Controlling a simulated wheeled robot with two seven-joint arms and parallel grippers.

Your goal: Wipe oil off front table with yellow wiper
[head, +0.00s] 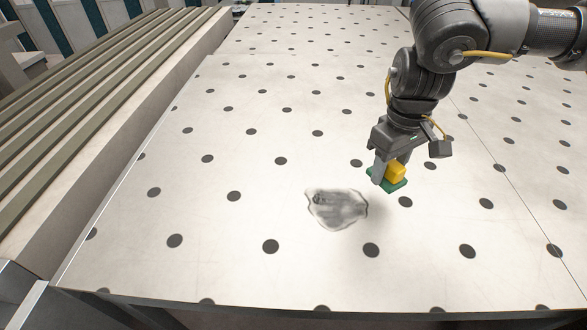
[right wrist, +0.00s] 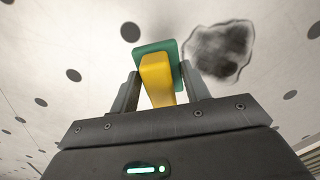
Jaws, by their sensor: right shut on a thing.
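A dark grey oil smear (head: 336,208) lies on the pale front table (head: 290,90), left of my right gripper in the head view. The smear (right wrist: 219,50) also shows in the right wrist view, to the right of the wiper. The wiper has a yellow handle (head: 395,171) and a green pad (head: 392,184). My right gripper (head: 387,172) is shut on the yellow handle (right wrist: 157,79), pad facing the table. The green pad (right wrist: 154,48) is beside the smear; whether it touches the table I cannot tell. My left gripper is not in view.
The table top has rows of dark round spots and a seam on the right. A slatted grey-green rack (head: 110,85) runs along the left side. The table's front edge (head: 300,302) is near the bottom. The surface around the smear is clear.

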